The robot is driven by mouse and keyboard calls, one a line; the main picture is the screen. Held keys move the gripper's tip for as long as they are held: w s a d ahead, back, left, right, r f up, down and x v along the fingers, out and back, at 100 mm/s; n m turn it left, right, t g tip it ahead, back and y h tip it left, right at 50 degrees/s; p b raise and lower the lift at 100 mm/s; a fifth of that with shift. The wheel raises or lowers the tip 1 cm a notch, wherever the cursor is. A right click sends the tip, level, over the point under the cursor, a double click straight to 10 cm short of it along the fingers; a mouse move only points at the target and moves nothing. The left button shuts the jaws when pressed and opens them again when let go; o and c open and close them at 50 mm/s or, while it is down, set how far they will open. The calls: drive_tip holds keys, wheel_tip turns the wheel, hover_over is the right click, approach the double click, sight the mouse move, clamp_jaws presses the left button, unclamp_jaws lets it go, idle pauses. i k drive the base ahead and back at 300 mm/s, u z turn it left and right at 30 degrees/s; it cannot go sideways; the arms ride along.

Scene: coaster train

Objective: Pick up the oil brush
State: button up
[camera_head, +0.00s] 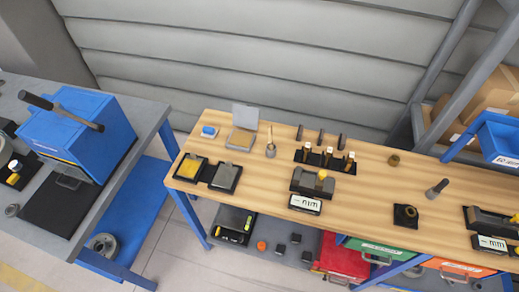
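A slim upright item with a light brown handle (270,132) stands in a small pale pot (270,152) on the wooden bench, left of its middle. It looks like the oil brush, but it is too small to be sure. Its lower end is hidden in the pot. My gripper is not in view.
The wooden bench (360,215) holds a black rack (313,159) of small bottles, a black fixture (312,184) with a display, black trays (225,177) and a grey-lidded box (244,117). A blue box (75,135) with a lever stands on the left bench. Bare wood surrounds the pot.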

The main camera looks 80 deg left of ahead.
sight(270, 144)
drive_tip(key=k, duration=2.4)
drive_tip(key=u, duration=1.2)
drive_tip(key=i, duration=0.95)
drive_tip(key=z, duration=0.1)
